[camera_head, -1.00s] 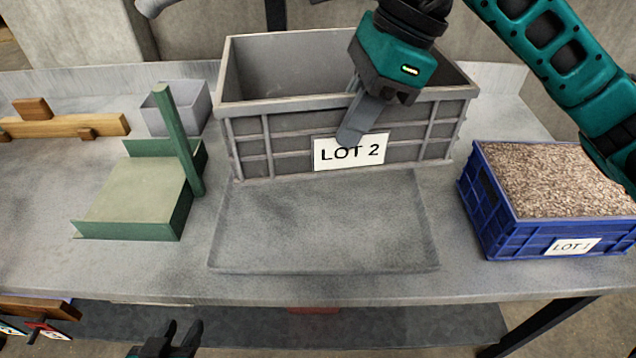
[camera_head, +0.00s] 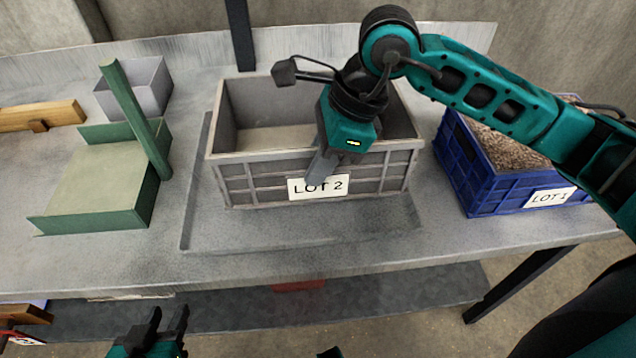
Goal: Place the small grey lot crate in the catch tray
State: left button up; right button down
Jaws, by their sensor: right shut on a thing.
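The grey lot crate (camera_head: 235,178), labelled LOT 2, is upright and empty inside as far as I can see. It is within the outline of the flat grey catch tray (camera_head: 300,238), whose rim shows to its left and in front. I cannot tell whether its underside touches the tray floor. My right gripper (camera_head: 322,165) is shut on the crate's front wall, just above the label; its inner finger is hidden. My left gripper (camera_head: 167,318) is open and empty, low in front of the table, away from the crate.
A blue crate (camera_head: 480,178) of grain, labelled LOT 1, stands to the right, partly behind my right arm.

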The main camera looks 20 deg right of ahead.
aim_at(307, 202)
notch_tip(307, 202, down, 4)
jog(key=shift+f+b, duration=0.2)
jog(key=shift+b, duration=0.2)
jog(key=c, duration=1.6)
grip_release()
jog(key=shift+f, duration=0.1)
jog(key=o, duration=0.5)
